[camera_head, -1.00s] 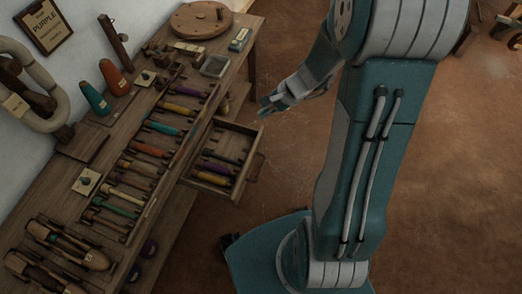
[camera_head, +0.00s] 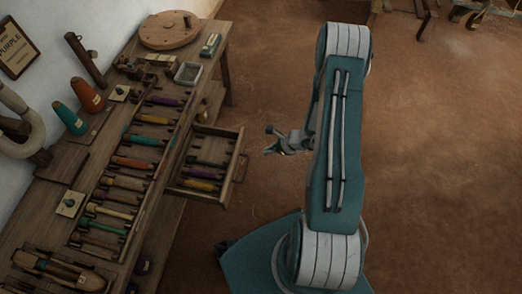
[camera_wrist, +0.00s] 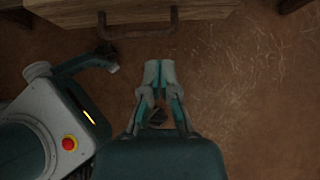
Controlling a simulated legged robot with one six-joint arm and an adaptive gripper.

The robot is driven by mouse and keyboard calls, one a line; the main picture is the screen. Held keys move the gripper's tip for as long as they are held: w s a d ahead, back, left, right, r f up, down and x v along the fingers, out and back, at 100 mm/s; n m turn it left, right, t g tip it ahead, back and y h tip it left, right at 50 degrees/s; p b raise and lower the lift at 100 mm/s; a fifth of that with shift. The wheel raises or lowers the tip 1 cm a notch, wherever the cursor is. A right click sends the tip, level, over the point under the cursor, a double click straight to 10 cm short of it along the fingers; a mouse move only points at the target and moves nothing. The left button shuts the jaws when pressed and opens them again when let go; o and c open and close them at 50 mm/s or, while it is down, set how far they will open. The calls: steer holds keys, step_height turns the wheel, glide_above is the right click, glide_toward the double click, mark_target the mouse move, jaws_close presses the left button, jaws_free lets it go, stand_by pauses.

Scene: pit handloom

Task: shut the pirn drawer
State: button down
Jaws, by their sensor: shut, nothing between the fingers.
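The pirn drawer (camera_head: 236,160) sticks out open from the right side of the wooden bench in the head view, with several coloured pirns inside. Its handle (camera_head: 243,168) is on the outer front face. My gripper (camera_head: 272,141) is to the right of the drawer front, apart from it. In the wrist view the drawer front (camera_wrist: 215,12) is along the top, with the dark handle (camera_wrist: 137,33) across it. My gripper (camera_wrist: 160,66) is shut and empty, its fingertips just below the handle's right end with a gap between them.
The bench (camera_head: 150,240) carries a long rack of pirns, cones, shuttles (camera_head: 55,272) and a round wooden disc (camera_head: 172,30). Brown floor (camera_head: 440,180) is open to the right. A bench leg (camera_head: 226,80) stands behind the drawer.

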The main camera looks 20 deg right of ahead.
mark_target(238, 155)
steer(key=x, duration=0.3)
steer(key=r+x, duration=0.1)
steer(key=x, duration=0.2)
steer(key=w+a+x, duration=0.1)
steer(key=x, duration=0.3)
steer(key=shift+s+r, duration=0.1)
steer(key=shift+r, duration=0.15)
steer(key=shift+w+a, duration=0.35)
steer(key=shift+a, duration=0.2)
steer(key=w+a, duration=0.3)
steer(key=a, duration=0.2)
steer(key=w+a, duration=0.4)
steer(key=a, duration=0.1)
steer(key=w+a, duration=0.4)
steer(key=a, duration=0.1)
steer(key=shift+w+a, duration=0.2)
steer(key=shift+a, duration=0.2)
